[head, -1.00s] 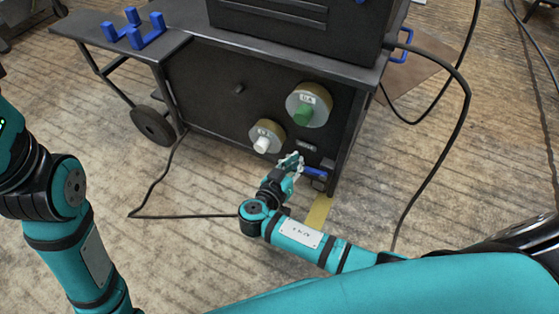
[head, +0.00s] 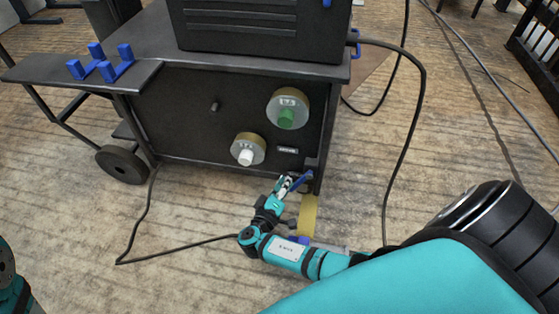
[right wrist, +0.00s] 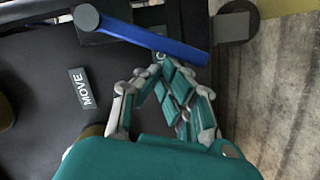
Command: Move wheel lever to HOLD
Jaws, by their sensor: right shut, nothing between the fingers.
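The wheel lever (head: 302,180) is a blue bar at the lower right corner of the dark cart's front panel. In the head view it slants down to the left; it also crosses the top of the right wrist view (right wrist: 150,38). A small label (head: 287,150) above it reads MOVE in the right wrist view (right wrist: 80,88). My right gripper (head: 285,183) is shut and empty, its fingertips (right wrist: 160,72) close against the lever's edge; whether they touch it I cannot tell. My left gripper is out of view.
A black wheel (head: 122,164) stands at the left. Black cables (head: 420,110) run down to the wooden floor. Yellow tape (head: 308,214) lies below the lever.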

